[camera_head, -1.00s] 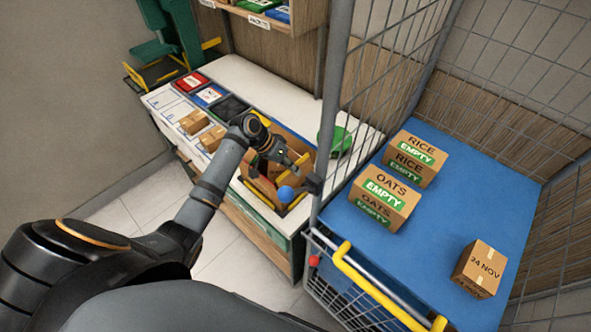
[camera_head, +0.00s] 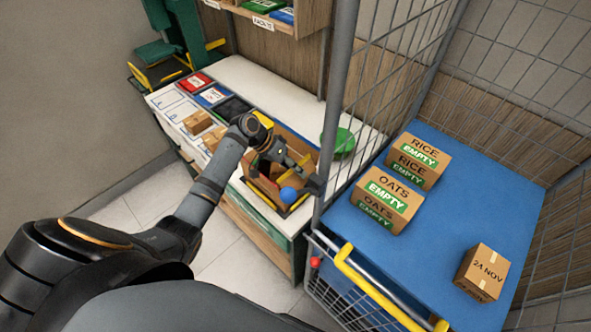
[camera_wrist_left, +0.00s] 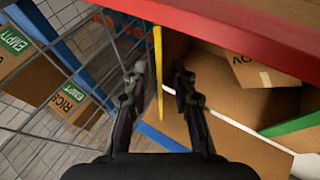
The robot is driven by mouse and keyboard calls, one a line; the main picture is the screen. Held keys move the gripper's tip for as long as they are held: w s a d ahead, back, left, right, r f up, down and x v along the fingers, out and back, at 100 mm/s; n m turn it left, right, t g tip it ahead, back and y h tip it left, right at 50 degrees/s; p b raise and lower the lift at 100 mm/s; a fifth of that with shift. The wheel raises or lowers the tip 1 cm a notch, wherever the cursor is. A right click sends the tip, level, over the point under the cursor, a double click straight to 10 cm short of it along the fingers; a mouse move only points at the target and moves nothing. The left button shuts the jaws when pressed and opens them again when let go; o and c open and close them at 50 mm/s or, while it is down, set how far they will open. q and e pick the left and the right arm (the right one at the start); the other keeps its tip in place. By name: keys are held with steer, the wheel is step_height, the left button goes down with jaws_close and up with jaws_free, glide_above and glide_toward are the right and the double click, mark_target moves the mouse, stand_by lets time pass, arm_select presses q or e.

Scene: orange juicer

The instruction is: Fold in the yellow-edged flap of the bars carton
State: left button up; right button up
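The open brown carton (camera_head: 294,143) stands on the white bench, partly hidden by my left arm. In the left wrist view, a flap's yellow edge (camera_wrist_left: 157,72) shows as a thin upright strip between the two fingers of my left gripper (camera_wrist_left: 159,85). The fingers are apart, with a gap on both sides of the strip; I see no grip on it. A wide red-edged panel (camera_wrist_left: 240,30) crosses the top of that view. In the head view my left gripper (camera_head: 308,176) is over the carton's near right side. My right gripper is not in view.
A blue ball (camera_head: 289,195) shows at the carton's near side. A green round object (camera_head: 342,141) lies on the bench. A wire cage post (camera_head: 335,110) stands close to the right. Small boxes (camera_head: 197,122) sit on the bench at left; labelled cartons (camera_head: 387,199) stand on a blue surface.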

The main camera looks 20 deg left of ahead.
arm_select(q)
steer(key=v, duration=1.2)
